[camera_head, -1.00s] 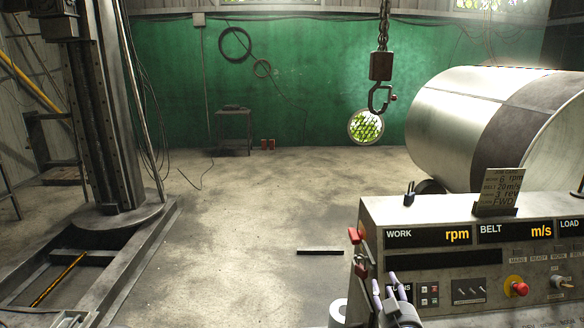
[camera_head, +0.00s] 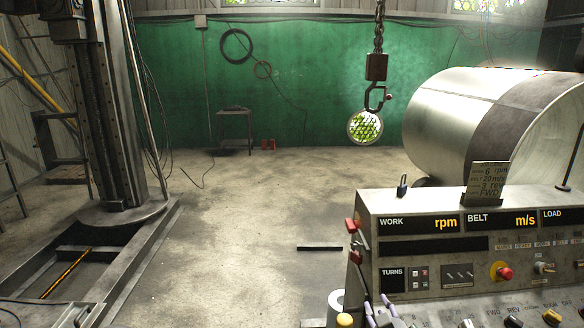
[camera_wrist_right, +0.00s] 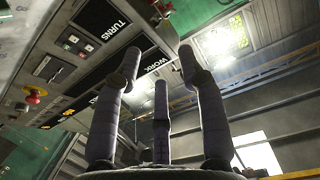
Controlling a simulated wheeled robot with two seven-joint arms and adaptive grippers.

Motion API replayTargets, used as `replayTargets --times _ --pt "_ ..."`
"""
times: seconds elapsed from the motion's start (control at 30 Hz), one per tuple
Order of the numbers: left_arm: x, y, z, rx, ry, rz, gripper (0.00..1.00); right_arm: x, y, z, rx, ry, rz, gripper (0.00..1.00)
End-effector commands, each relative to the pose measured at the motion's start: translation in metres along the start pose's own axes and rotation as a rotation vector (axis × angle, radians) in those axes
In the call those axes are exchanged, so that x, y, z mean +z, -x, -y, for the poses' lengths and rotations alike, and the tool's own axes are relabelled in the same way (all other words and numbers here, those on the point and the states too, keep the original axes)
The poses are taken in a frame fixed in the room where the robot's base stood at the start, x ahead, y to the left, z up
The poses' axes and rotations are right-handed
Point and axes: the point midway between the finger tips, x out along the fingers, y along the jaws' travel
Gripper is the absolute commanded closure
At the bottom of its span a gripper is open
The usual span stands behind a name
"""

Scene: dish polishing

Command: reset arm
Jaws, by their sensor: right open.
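My right gripper (camera_head: 377,311) shows at the bottom edge of the head view, in front of the lower left corner of the control console (camera_head: 440,208). Only its pale purple finger parts show there. In the right wrist view its three segmented fingers (camera_wrist_right: 160,68) are spread apart with nothing between them. The console (camera_wrist_right: 85,72) shows behind and to the left of the fingers in that view. My left gripper does not show in the head view.
A large metal drum (camera_head: 440,125) stands behind the console at right. A hook (camera_head: 376,97) hangs from a chain in front of the green wall. A machine column (camera_head: 105,110) stands at left. The middle floor (camera_head: 240,220) is mostly clear.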

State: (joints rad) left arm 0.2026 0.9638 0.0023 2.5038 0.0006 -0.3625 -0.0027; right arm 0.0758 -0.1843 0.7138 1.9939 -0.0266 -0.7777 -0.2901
Motion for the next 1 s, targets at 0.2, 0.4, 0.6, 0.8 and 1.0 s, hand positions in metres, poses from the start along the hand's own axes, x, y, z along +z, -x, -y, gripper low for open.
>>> replayTargets --times 0.2,0.4,0.6,0.8,1.0 --pt "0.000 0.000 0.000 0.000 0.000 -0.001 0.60 0.066 -0.004 0.005 -0.019 -0.042 0.161 0.59" --pt "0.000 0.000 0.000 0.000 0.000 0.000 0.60 0.156 0.005 0.014 -0.038 -0.108 0.383 0.59" --pt "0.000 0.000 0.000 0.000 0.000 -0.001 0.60 0.248 0.033 0.027 -0.051 -0.185 0.626 0.59" --pt "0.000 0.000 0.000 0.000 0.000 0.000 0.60 0.331 0.079 0.043 -0.056 -0.267 0.869 0.59" --pt "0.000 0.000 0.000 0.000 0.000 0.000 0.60 0.398 0.136 0.061 -0.055 -0.347 1.100 0.59"
